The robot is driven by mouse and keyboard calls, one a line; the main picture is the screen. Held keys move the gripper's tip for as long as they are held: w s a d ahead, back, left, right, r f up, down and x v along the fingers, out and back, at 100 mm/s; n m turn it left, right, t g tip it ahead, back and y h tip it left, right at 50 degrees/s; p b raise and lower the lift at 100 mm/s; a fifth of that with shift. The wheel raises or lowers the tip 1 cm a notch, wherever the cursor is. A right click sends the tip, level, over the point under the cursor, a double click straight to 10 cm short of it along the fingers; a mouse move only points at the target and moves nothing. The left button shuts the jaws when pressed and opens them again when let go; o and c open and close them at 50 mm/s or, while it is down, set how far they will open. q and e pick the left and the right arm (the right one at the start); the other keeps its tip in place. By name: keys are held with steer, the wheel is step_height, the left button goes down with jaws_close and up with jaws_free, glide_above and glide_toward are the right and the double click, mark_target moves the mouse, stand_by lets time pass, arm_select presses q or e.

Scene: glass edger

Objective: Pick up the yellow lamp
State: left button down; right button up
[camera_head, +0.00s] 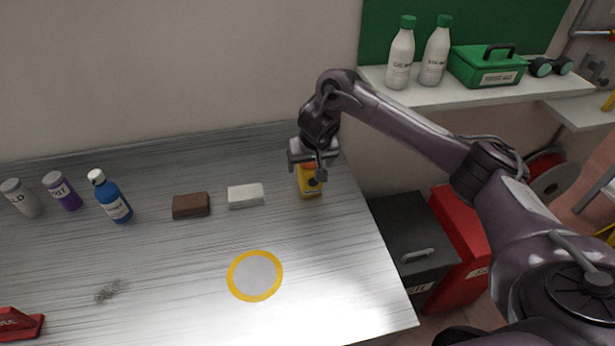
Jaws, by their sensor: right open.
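The yellow lamp (309,187) is a small yellow block with a dark round spot on its front and an orange patch near its top. It stands on the metal worktop near its right back part. My right gripper (314,173) is directly over the lamp, pointing down, and hides its upper part. The gripper is open; whether its fingers touch the lamp cannot be told. My left gripper does not show.
A white block (246,196) and a brown block (191,206) lie left of the lamp. A blue bottle (112,198) and two small containers stand further left. A yellow-ringed disc (255,276) lies in front. A shelf (480,95) with bottles and a green box is at right.

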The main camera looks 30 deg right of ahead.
steer(key=x, duration=0.4)
steer(key=shift+w+d+r+p, duration=0.2)
steer(key=shift+d+p, duration=0.1)
steer(key=shift+d, duration=0.05)
steer(key=shift+w+f, duration=0.15)
steer(key=shift+f, duration=0.2)
steer(key=c, duration=1.2)
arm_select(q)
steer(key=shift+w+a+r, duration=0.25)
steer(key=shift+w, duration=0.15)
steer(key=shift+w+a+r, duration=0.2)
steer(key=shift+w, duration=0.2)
arm_select(e)
steer(key=shift+c, duration=0.3)
steer(key=shift+r, duration=0.15)
